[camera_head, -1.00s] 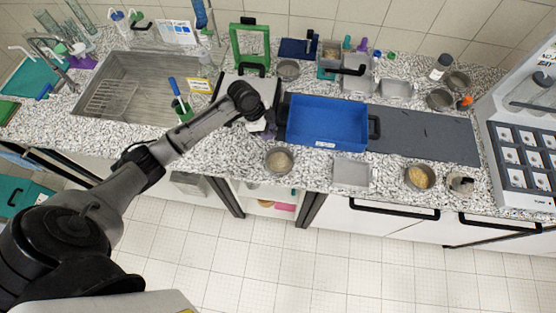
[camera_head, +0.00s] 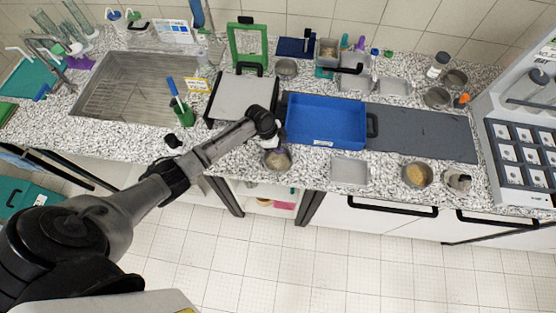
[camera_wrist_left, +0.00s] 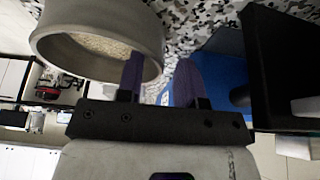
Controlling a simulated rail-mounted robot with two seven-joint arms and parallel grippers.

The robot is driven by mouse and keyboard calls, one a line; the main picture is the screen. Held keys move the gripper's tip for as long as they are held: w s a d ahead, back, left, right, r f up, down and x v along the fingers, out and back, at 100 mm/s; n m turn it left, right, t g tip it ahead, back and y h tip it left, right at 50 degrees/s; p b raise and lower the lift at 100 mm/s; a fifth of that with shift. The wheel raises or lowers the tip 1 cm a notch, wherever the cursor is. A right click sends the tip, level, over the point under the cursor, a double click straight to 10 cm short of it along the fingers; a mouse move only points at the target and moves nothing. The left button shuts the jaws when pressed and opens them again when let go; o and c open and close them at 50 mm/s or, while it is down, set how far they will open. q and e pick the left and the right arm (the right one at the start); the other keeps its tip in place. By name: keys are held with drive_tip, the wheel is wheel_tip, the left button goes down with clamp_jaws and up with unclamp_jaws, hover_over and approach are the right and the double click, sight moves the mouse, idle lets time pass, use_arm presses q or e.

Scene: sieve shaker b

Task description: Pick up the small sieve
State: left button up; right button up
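A round grey sieve (camera_head: 279,162) with pale grainy contents stands near the counter's front edge, in front of the blue tray. It fills the upper left of the left wrist view (camera_wrist_left: 85,45), with its open side visible. My left gripper (camera_head: 270,145) is at the sieve's back edge. In the left wrist view its two dark purple fingers (camera_wrist_left: 160,65) are apart, with the sieve's right wall by the gap between them. One finger overlaps the sieve in the picture; I cannot tell whether it touches. My right gripper is not in view.
The blue tray (camera_head: 325,142) lies just behind and right of the sieve. A flat grey dish (camera_head: 350,171) and another round container with yellowish grains (camera_head: 416,175) stand to the right. A white-topped box (camera_head: 240,97) and green holder (camera_head: 184,116) stand at left.

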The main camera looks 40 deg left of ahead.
use_arm(q)
drive_tip(key=shift+d+f, duration=0.1)
drive_tip(key=shift+f, duration=0.25)
clamp_jaws()
